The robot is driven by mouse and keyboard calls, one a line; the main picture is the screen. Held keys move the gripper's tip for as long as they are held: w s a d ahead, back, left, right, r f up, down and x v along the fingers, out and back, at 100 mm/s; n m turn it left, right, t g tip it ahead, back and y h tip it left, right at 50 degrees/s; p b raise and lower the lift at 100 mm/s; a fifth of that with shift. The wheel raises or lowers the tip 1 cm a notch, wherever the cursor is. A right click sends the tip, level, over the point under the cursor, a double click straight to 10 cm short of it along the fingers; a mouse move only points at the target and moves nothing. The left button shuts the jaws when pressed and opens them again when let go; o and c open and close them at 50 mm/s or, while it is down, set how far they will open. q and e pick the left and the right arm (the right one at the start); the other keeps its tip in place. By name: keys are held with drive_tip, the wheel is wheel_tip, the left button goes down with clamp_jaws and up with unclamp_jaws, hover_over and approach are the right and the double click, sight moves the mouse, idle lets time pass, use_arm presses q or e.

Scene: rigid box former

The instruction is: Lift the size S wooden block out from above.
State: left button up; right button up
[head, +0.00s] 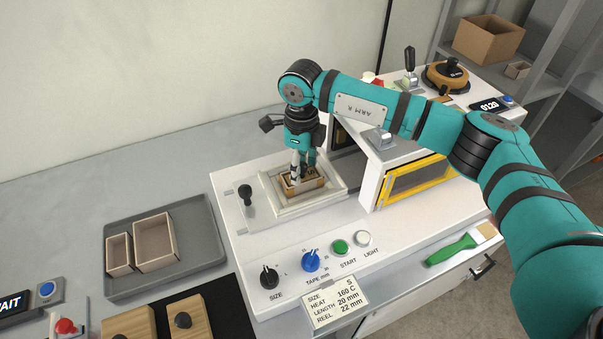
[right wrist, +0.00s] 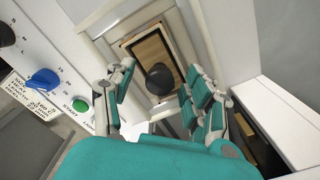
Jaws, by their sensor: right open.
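The wooden block (right wrist: 149,50) with a dark round knob (right wrist: 160,78) sits in the pale square recess of the white machine. A thin tan wall surrounds the block. In the head view the block (head: 305,184) is partly hidden by my right gripper (head: 303,172), which points down over it. In the right wrist view my right gripper (right wrist: 158,88) is open, with one finger on each side of the knob. I cannot tell whether the fingers touch it. My left gripper is not in view.
A yellow-framed housing (head: 415,182) stands close to the right of the recess, and a black lever knob (head: 246,192) to the left. A grey tray (head: 190,275) holds two open boxes. Two other knobbed blocks lie on a black mat (head: 228,300). A green brush (head: 455,248) lies at the right.

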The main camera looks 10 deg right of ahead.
drive_tip(key=shift+f, duration=0.1)
drive_tip(key=shift+c, duration=0.3)
clamp_jaws()
